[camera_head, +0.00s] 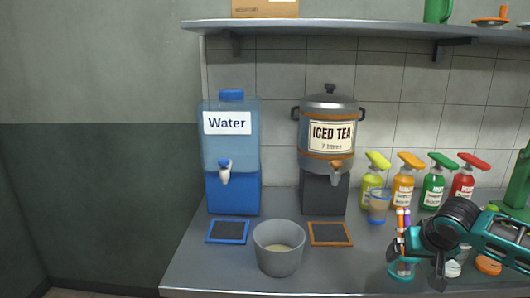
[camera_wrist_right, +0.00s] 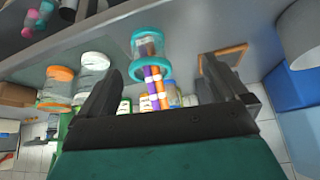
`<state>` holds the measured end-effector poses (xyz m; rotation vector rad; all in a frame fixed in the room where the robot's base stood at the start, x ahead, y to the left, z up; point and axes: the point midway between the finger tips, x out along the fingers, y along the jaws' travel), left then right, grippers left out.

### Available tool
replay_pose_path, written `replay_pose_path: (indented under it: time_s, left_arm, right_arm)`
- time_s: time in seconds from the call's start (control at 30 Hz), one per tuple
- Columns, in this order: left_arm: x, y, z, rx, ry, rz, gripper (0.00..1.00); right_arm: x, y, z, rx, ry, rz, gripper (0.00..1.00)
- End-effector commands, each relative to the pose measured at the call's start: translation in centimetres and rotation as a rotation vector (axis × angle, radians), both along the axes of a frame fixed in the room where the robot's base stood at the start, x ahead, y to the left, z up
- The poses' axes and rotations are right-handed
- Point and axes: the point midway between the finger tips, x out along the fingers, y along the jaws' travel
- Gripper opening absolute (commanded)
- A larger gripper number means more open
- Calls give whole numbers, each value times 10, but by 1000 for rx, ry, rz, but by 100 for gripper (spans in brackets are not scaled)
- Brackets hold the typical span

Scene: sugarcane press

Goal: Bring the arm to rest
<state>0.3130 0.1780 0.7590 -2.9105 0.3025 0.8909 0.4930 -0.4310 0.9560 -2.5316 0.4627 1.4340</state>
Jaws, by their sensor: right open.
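My right gripper (camera_head: 418,262) comes in from the right in the head view, with its dark fingers pointing down and left over the counter. In the right wrist view its two fingers (camera_wrist_right: 160,85) stand wide apart with nothing gripped. A clear jar with a teal rim (camera_wrist_right: 150,42) holding purple and orange sticks (camera_wrist_right: 155,85) shows between the fingers in that view. In the head view the sticks (camera_head: 403,222) rise right beside the gripper, which partly hides the jar. I cannot tell whether they touch. My left gripper is not in view.
A grey bucket (camera_head: 279,248) stands at the counter's front, before the water dispenser (camera_head: 231,180) and the iced tea urn (camera_head: 327,140). Several spray bottles (camera_head: 404,182) and a tumbler (camera_head: 378,206) stand behind my gripper. Orange-lidded jars (camera_wrist_right: 57,85) are close by. A shelf (camera_head: 350,29) hangs above.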

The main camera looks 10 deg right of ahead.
Motion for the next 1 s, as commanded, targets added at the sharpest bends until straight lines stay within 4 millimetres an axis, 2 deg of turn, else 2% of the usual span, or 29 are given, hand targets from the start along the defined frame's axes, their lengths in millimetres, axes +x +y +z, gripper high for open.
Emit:
replay_pose_path:
  time_s: [0.03,0.17,0.27,0.4,0.53,0.6,0.7,0.9,1.0]
  left_arm:
    - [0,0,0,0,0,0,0]
    - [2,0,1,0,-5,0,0]
    - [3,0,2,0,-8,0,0]
    - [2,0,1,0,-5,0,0]
    - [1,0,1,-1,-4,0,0]
    - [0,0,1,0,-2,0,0]
    - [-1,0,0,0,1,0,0]
    - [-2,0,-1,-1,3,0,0]
    - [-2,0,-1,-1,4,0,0]
  right_arm:
    - [1,20,-18,12,-5,60,100]
    - [1,71,-58,37,-43,221,100]
    - [-8,116,-90,67,-89,344,100]
    - [-33,180,-132,110,-184,491,100]
    - [-67,224,-159,125,-283,567,100]
    - [-87,240,-169,116,-335,584,100]
    - [-117,253,-181,81,-389,588,100]
    - [-165,257,-194,-25,-433,576,100]
    - [-177,256,-196,-60,-437,576,100]
